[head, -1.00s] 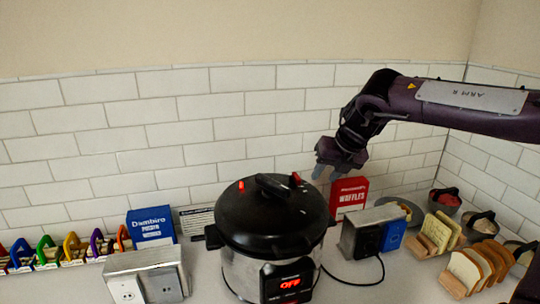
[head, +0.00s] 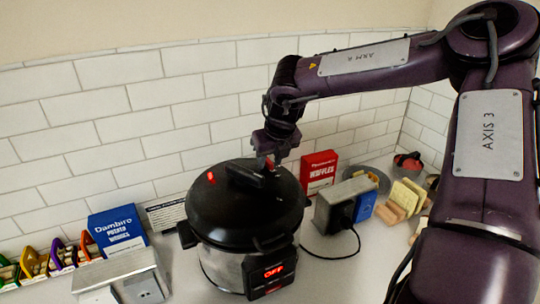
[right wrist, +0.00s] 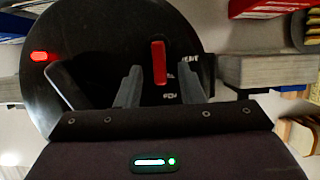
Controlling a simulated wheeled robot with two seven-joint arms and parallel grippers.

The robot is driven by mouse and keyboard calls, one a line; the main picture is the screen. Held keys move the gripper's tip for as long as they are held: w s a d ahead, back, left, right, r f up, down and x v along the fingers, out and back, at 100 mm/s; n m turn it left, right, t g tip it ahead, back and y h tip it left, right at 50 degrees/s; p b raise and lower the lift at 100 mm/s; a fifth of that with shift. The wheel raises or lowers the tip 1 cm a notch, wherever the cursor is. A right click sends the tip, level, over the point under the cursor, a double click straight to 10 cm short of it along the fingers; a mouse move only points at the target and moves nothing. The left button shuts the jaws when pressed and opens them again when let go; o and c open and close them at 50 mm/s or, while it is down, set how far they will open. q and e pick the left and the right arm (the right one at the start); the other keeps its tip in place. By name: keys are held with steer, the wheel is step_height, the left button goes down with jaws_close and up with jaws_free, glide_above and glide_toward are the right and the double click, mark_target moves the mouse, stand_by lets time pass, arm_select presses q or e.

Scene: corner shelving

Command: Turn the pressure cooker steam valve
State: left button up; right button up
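The pressure cooker (head: 225,218) has a black lid, a steel body and a lit red "OFF" display (head: 274,271). Its red steam valve (right wrist: 159,62) is a short bar on the lid, with printed markings beside it in the right wrist view. My right gripper (head: 268,160) is over the lid's back right part. In the right wrist view its two grey fingers (right wrist: 158,72) are apart, one on each side of the red valve, with gaps showing. In the head view the gripper partly hides the valve. My left gripper is not in view.
A red waffles box (head: 318,172) stands behind right of the cooker, and a metal outlet block (head: 338,203) is close to its right. A blue box (head: 118,231) and another outlet block (head: 125,275) are at left. Bread slices (head: 405,196) stand farther right.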

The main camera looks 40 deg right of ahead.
steer(key=shift+f, duration=0.1)
steer(key=shift+s, duration=0.1)
steer(key=shift+c, duration=0.3)
jaws_close()
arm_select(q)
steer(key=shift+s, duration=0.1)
